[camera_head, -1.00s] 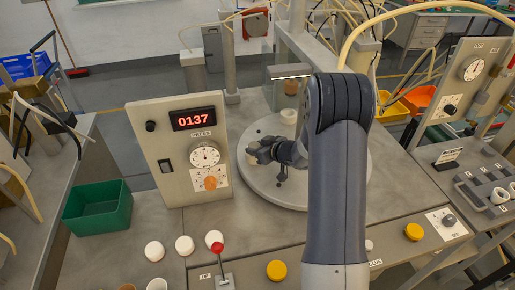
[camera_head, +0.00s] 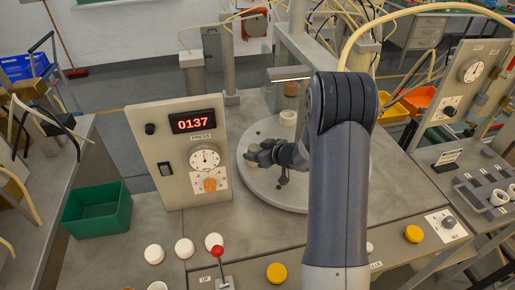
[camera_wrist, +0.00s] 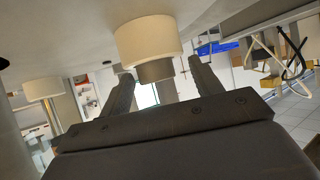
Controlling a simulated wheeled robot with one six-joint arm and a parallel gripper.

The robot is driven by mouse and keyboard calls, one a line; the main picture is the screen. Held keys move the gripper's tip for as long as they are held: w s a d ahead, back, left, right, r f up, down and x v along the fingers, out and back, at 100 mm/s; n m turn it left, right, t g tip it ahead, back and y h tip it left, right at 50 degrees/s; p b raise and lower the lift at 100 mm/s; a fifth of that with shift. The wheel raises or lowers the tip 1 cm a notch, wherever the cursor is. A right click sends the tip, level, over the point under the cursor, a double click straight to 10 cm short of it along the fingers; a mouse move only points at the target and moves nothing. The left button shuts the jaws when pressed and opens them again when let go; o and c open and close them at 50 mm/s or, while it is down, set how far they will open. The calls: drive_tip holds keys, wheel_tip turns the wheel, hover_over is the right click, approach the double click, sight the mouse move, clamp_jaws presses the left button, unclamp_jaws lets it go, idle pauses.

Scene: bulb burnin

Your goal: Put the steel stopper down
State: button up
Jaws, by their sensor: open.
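My gripper (camera_head: 265,153) is low over the round grey turntable (camera_head: 290,196) in the head view, left of my forearm. In the wrist view, which looks upside down, my gripper (camera_wrist: 162,80) is open with one finger on each side. A short grey cylinder, seemingly the steel stopper (camera_wrist: 155,71), shows between the fingers, with visible gaps. It adjoins a wider cream cylinder (camera_wrist: 150,40) that meets the turntable surface. In the head view the stopper cannot be made out at the gripper.
A panel with a red display (camera_head: 193,121) stands left of the turntable. Another cream cup (camera_head: 288,118) stands on the turntable's far side; a cream piece (camera_wrist: 44,88) shows left in the wrist view. A green bin (camera_head: 97,209) and red-knobbed lever (camera_head: 217,251) are nearer.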

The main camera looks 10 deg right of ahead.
drive_tip(key=v, duration=1.1)
drive_tip(key=shift+r, duration=0.3)
drive_tip(key=shift+w+d, duration=0.1)
drive_tip(key=shift+d, duration=0.05)
idle(0.5)
